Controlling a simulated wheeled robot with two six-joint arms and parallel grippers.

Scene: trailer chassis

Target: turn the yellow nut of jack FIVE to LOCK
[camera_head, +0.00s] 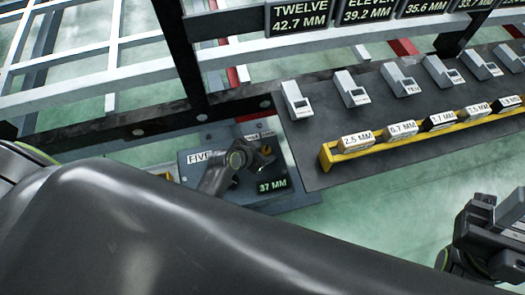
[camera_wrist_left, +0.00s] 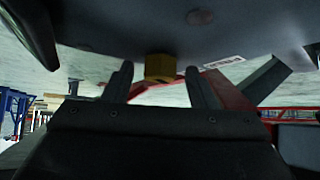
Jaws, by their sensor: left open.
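Jack FIVE's grey-blue panel (camera_head: 190,173) stands left of centre in the head view, with a FIVE label (camera_head: 199,157) and a 37 MM display (camera_head: 272,185). My left wrist and gripper (camera_head: 262,157) are in front of the panel and cover part of it. In the left wrist view the yellow nut (camera_wrist_left: 160,67) shows under a dark surface. The left gripper (camera_wrist_left: 160,88) is open, its two fingers on either side of the nut in the picture; contact cannot be told. My right gripper (camera_head: 492,232) is at the lower right, away from the jack; its jaw opening is unclear.
A dark board (camera_head: 318,122) holds several grey devices, with a yellow rack (camera_head: 330,160) of labelled blocks in front. A dark beam and post (camera_head: 185,60) stand behind the jack. My arm covers the lower left. Green floor (camera_head: 390,215) is clear between the rack and my right gripper.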

